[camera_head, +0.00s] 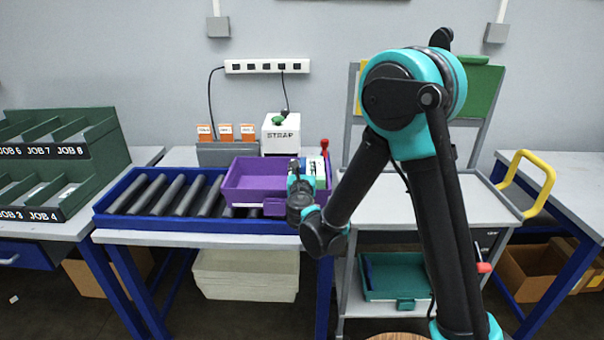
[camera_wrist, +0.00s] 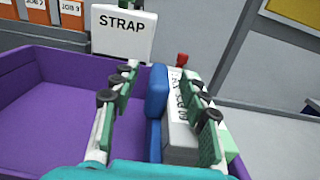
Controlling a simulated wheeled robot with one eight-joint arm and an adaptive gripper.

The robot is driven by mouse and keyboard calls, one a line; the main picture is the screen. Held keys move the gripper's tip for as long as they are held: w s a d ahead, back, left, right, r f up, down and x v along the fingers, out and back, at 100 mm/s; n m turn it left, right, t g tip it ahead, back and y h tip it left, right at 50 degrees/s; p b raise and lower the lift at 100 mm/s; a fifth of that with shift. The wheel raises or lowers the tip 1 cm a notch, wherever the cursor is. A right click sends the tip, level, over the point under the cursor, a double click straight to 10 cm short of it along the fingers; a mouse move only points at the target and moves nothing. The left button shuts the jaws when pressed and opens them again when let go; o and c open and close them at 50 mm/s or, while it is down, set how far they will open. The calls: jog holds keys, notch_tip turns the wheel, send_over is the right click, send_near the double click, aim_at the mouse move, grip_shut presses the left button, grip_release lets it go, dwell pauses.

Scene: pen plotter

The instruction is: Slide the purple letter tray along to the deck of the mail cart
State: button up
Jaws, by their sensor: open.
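The purple letter tray (camera_head: 248,180) sits on the right part of the blue-framed roller conveyor (camera_head: 118,207). In the wrist view the tray (camera_wrist: 38,112) spreads left of and below my gripper. My gripper (camera_head: 300,182) is at the tray's right end. In the wrist view my gripper (camera_wrist: 163,88) is open, with a blue item (camera_wrist: 155,105) and a grey lettered box (camera_wrist: 182,132) showing between its fingers. Whether the fingers touch anything I cannot tell. The mail cart's grey deck (camera_head: 490,203) is to the right, partly hidden by my arm.
A white STRAP box (camera_head: 281,134) and orange cards (camera_head: 226,132) stand behind the conveyor. A red-knobbed lever (camera_head: 324,147) is near the conveyor's right end. The cart has a yellow handle (camera_head: 540,180) at right and a green bin (camera_head: 395,277) below. The visible deck is clear.

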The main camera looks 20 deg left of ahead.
jog(key=shift+w+a, duration=0.15)
jog(key=shift+w, duration=0.55)
grip_shut()
